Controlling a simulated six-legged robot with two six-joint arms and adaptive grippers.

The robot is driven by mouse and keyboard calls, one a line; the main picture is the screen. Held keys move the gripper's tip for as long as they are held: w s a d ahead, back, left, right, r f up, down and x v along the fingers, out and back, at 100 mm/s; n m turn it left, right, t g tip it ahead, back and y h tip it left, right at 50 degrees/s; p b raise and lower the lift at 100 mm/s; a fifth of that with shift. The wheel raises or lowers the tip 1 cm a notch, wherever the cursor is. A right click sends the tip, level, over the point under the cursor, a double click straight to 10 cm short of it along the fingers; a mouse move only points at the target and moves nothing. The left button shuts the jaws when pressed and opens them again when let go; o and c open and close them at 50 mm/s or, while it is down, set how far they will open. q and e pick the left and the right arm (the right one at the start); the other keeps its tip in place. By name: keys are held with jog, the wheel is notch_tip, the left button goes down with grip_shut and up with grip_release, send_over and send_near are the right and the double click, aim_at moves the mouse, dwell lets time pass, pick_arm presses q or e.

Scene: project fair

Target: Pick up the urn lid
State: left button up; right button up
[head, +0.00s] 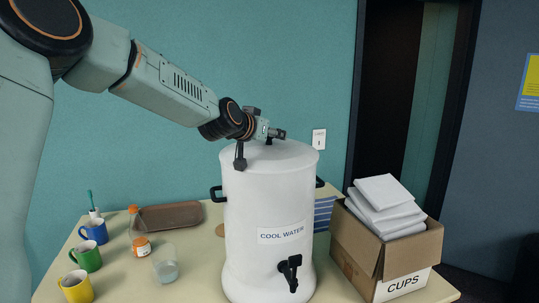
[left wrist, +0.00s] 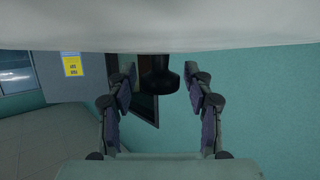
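A tall white urn (head: 262,205) labelled "COOL WATER" stands on the table, with a black tap at its front. Its white lid (head: 290,153) sits on top, and its underside or edge fills the top of the left wrist view (left wrist: 60,25). My left gripper (head: 267,134) is just above the lid, reaching in from the left. In the left wrist view, the lid's black knob (left wrist: 159,75) lies between the two spread fingers, with a gap visible on each side. The knob is mostly hidden by my gripper in the head view. My right gripper is not in view.
Left of the urn are blue (head: 95,232), green (head: 87,256) and yellow (head: 76,287) mugs, an orange-capped bottle (head: 137,222), a glass (head: 165,265) and a brown tray (head: 170,216). A cardboard box (head: 362,245) marked "CUPS" stands close on the right.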

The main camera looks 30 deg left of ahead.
pick_arm(q)
jog(key=shift+s+d+r, duration=0.1)
jog(key=shift+s+r, duration=0.2)
jog(key=shift+s, duration=0.25)
jog(key=c, duration=0.4)
jog(key=shift+w+f, duration=0.1)
jog(key=shift+w, duration=0.1)
jog(key=c, duration=0.3)
grip_shut()
